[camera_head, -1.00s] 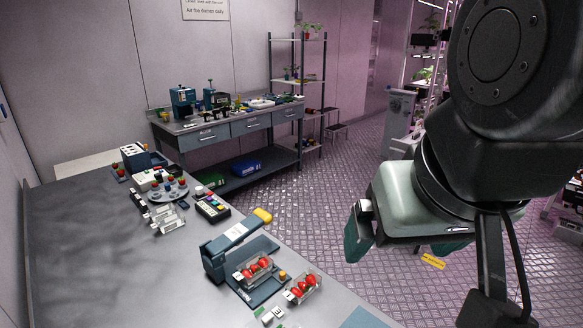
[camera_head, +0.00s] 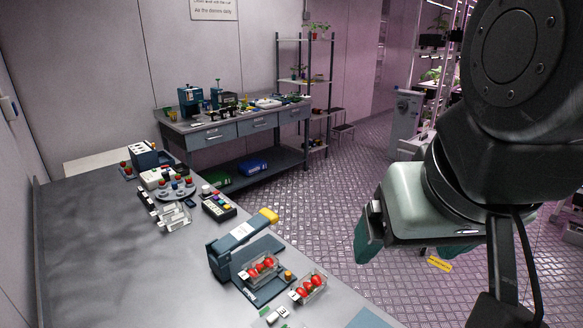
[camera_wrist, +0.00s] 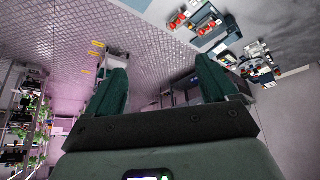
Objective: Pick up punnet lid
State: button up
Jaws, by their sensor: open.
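I cannot single out a punnet lid with certainty. Clear flat pieces (camera_head: 174,218), which may be lids, lie on the left grey bench beside a round turntable. A punnet of red berries (camera_head: 262,268) sits on the blue press, and another punnet (camera_head: 308,287) stands on the bench to its right. My gripper (camera_head: 412,248) hangs over the floor, right of the bench and apart from everything. In the wrist view my gripper (camera_wrist: 162,76) has its two green fingers spread with nothing between them.
The blue press (camera_head: 228,250) has a yellow-ended lever raised. The turntable (camera_head: 176,190) carries several red berries, with a keypad box (camera_head: 218,207) nearby. The grey bench (camera_head: 100,250) is bare on its left. A second workbench (camera_head: 235,128) and shelves stand behind; floor lies between.

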jog(key=w+a+f+m+g+y, duration=0.3)
jog(key=w+a+f+m+g, duration=0.15)
jog(key=w+a+f, duration=0.85)
jog(key=f+m+h, duration=0.1)
jog(key=f, duration=0.7)
jog(key=w+d+f+m+h, duration=0.1)
jog(key=f+m, duration=0.1)
jog(key=f, duration=0.6)
jog(key=w+f+m+g+h, duration=0.1)
jog(key=f+m, duration=0.1)
jog(key=f, duration=0.6)
jog(key=shift+d+f, duration=0.15)
jog(key=shift+f, duration=0.25)
jog(key=shift+w+f, duration=0.1)
jog(key=shift+f, duration=3)
jog(key=shift+c, duration=0.3)
